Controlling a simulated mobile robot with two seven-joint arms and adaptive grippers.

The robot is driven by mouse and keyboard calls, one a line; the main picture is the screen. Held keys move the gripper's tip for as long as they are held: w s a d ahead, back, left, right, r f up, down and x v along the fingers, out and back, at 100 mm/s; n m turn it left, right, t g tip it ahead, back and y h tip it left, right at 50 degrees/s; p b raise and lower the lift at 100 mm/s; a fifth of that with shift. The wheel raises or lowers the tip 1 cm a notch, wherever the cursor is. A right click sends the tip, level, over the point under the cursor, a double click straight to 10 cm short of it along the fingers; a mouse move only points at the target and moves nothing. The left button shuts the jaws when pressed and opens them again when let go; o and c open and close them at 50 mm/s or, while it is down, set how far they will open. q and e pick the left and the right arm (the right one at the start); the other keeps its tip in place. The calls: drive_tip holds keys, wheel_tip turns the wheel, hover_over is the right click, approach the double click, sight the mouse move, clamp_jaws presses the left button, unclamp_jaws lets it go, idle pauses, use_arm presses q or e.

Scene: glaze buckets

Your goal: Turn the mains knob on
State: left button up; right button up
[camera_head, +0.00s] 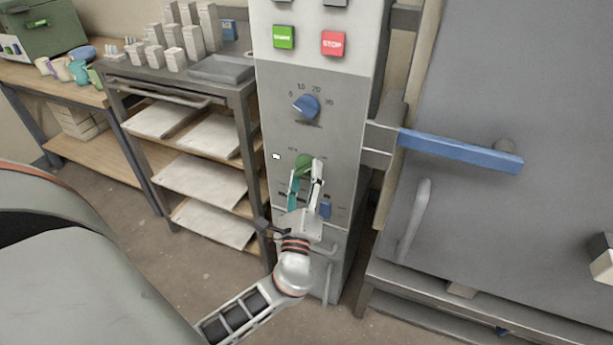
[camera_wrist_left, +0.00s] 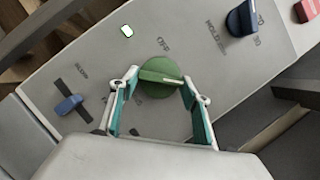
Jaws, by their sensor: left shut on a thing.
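The green mains knob (camera_head: 303,163) is on the lower part of the grey control panel (camera_head: 345,125). My left gripper (camera_head: 306,172) reaches up to it from below, with its fingers around the knob. In the left wrist view the knob (camera_wrist_left: 160,70) sits between the two fingertips (camera_wrist_left: 160,80), its raised bar running across from one finger to the other. An "OFF" mark is printed beside the knob. Which way the knob points is hard to tell. My right gripper is not in view.
A blue dial (camera_head: 306,105) is above the knob, and green and red STOP buttons (camera_head: 333,43) are higher up. A small blue slider (camera_head: 325,207) is beside my gripper. A blue-ended door bar (camera_head: 460,150) juts out on the right. A shelf rack (camera_head: 185,88) stands on the left.

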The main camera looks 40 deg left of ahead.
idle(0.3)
use_arm(q)
drive_tip(key=o, duration=1.1)
drive_tip(key=v, duration=1.2)
